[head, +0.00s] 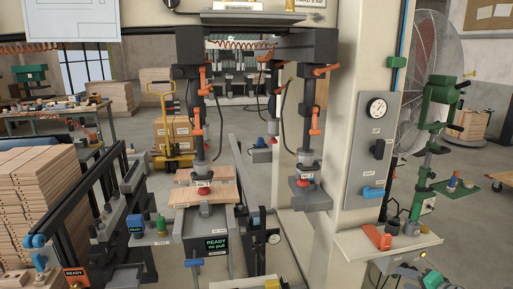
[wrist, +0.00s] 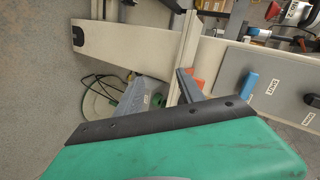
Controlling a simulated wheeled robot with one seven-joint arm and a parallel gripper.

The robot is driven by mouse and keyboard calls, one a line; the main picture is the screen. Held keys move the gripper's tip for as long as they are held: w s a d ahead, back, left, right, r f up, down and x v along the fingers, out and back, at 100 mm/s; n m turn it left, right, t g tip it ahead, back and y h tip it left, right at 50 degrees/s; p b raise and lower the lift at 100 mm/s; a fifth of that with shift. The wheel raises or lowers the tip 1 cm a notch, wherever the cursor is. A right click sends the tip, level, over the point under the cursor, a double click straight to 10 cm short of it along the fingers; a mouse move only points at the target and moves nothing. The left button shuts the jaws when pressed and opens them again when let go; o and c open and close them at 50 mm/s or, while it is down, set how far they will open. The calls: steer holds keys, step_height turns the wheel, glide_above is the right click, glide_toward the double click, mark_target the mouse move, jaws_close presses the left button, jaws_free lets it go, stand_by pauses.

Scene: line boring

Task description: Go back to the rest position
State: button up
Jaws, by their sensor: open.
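My gripper (wrist: 188,100) shows at the bottom of the wrist view as a large green housing with a black screwed strip. A dark finger-like piece stands up from the strip; the other fingertip is not clear. It appears open, with nothing seen in its grasp.
A pale column (head: 352,130) carries a grey panel (head: 372,150) with a gauge. A labelled panel with a blue handle (wrist: 249,83) is close at right in the wrist view. A wooden board (head: 228,190) lies under the boring heads.

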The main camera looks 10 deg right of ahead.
steer(key=s+a+f+g, duration=0.3)
steer(key=s+f, duration=0.3)
steer(key=f, duration=0.3)
steer(key=s+a+f+n+g+y, duration=0.1)
steer(key=s+a+n+g+y, duration=0.1)
steer(key=s+a+g, duration=0.85)
steer(key=s+a+r+n+h, duration=0.1)
steer(key=s+a+r+n, duration=0.1)
steer(key=s+a+r, duration=0.65)
steer(key=w+a+r+n+t, duration=0.1)
steer(key=w+a+r+n, duration=0.2)
steer(key=a, duration=0.3)
steer(key=w+a+r+n+t+h, duration=0.1)
steer(key=w+a+r+n+t, duration=0.1)
steer(key=a, duration=0.5)
steer(key=w+a+r+n+t+h+p, duration=0.1)
steer(key=w+a+r+n, duration=0.2)
steer(key=w+a+r, duration=0.2)
steer(key=shift+a+r+n, duration=0.4)
steer(key=shift+a+r, duration=0.4)
steer(key=shift+a, duration=0.15)
